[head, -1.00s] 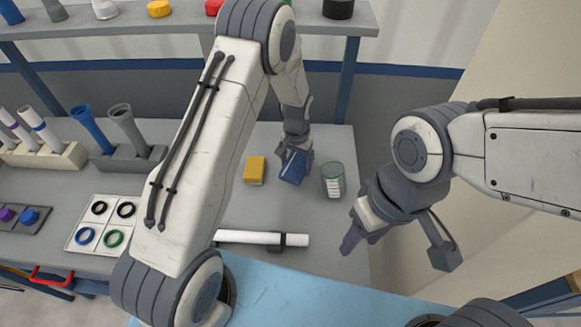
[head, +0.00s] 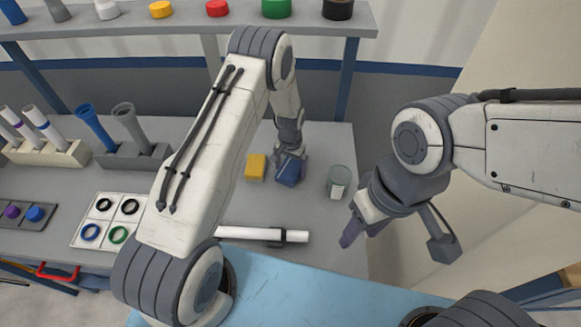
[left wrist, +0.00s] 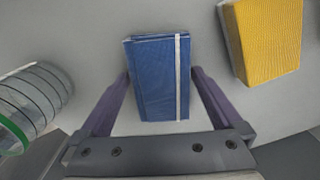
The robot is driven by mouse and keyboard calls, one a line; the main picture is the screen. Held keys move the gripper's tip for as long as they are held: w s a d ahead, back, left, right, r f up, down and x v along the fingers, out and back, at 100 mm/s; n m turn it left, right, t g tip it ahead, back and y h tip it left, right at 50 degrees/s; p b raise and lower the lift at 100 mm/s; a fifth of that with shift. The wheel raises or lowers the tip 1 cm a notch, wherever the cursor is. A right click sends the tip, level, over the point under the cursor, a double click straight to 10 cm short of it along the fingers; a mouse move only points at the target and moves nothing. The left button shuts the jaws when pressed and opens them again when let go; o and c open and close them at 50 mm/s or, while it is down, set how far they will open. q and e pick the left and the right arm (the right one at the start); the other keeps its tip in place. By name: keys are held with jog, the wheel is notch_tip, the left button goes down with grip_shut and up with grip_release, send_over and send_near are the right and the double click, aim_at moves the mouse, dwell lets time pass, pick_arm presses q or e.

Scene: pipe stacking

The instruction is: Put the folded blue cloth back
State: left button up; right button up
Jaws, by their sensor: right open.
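The folded blue cloth (head: 289,173) is at the middle of the grey table, beside a yellow block. In the left wrist view the cloth (left wrist: 155,75) shows a pale stripe near its right edge. My left gripper (head: 290,165) is over it, with one finger at each side edge, closed on the cloth. Whether the cloth touches the table cannot be told. My right gripper (head: 362,228) is open and empty, near the table's right front.
The yellow block (head: 255,167) is close left of the cloth; a clear jar (head: 340,181) stands to its right. A white tube (head: 240,233) lies in front. Tube racks (head: 130,155) and a ring tray (head: 92,225) are left. A shelf (head: 190,18) runs behind.

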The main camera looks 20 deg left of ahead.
aim_at(290, 169)
pick_arm(q)
jog(key=s+d+r+m+b, duration=0.1)
jog(key=s+d+r+b, duration=0.1)
jog(key=r, duration=0.7)
jog(key=s+d+r+b, duration=0.1)
jog(key=s+d+r, duration=0.15)
jog(key=r, duration=0.65)
jog(key=s+d+r+m, duration=0.1)
jog(key=s+d+r, duration=0.5)
jog(key=s, duration=0.3)
jog(key=s+r+m+h, duration=0.1)
jog(key=s+r+m, duration=0.2)
jog(key=s, duration=1.5)
jog(key=shift+s+r, duration=0.3)
jog(key=shift+r, duration=0.3)
